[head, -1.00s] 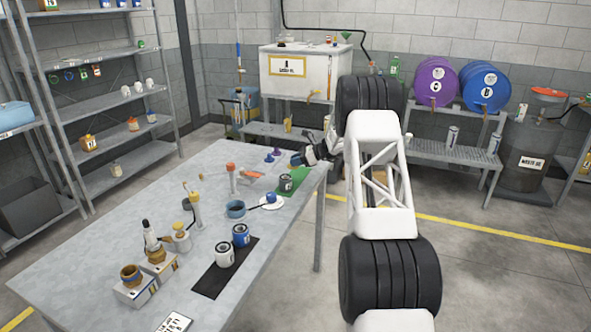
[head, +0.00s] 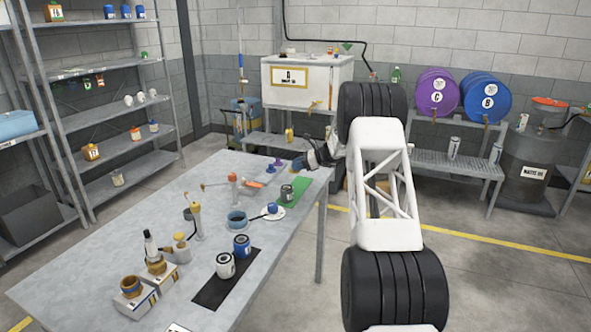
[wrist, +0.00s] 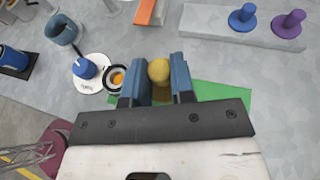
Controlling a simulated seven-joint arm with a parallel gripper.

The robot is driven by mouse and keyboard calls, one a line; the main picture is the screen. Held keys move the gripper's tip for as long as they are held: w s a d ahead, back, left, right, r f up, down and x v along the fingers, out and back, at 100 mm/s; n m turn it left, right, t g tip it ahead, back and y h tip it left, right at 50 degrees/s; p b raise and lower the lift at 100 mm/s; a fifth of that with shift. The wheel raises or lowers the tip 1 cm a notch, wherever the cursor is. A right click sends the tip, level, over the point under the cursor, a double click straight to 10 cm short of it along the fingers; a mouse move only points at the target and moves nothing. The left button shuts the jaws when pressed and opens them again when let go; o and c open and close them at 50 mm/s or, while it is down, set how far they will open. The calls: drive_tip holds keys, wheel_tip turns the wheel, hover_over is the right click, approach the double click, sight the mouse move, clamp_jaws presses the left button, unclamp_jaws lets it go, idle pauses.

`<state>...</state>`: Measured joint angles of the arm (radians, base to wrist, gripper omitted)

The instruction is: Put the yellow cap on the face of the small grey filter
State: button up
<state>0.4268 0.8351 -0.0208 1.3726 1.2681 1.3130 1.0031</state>
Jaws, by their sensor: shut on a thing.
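My gripper (wrist: 160,80) is shut on the yellow cap (wrist: 159,69), which sits between its blue fingers in the wrist view. In the head view my gripper (head: 298,168) is over the far right end of the table, and the cap cannot be made out there. The small grey filter (head: 287,194) stands upright on the green mat (head: 302,188), nearer the camera than the gripper. In the wrist view the filter (wrist: 108,72) is just left of the left finger. Its round face has a dark ring and an orange centre. The cap and filter look apart.
A white plate (wrist: 90,85) with a blue-topped item lies left of the filter, beside a blue-grey cup (head: 237,219). Blue (wrist: 243,17) and purple (wrist: 289,22) knobbed pieces stand on a grey block. Dark mat (head: 212,295) holds two cans. The table's right edge is close.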

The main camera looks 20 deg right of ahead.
drive_tip(key=shift+s+r, duration=0.1)
drive_tip(key=shift+s, duration=0.05)
drive_tip(key=shift+s+a+r, duration=0.25)
drive_tip(key=shift+s+a, duration=0.2)
drive_tip(key=shift+s, duration=0.15)
drive_tip(key=s+a+m+t+h, duration=0.1)
drive_tip(key=s+a, duration=0.2)
drive_tip(key=s, duration=0.3)
drive_tip(key=s+a+m+t+h, duration=0.1)
drive_tip(key=s+a+m, duration=0.1)
drive_tip(key=s, duration=0.5)
drive_tip(key=s+a+r+m+t+h, duration=0.1)
drive_tip(key=s+a+t, duration=0.1)
drive_tip(key=s+a, duration=0.2)
drive_tip(key=shift+s, duration=1.7)
hover_over(289, 188)
drive_tip(key=shift+f, duration=0.7)
drive_tip(key=shift+f, duration=1.75)
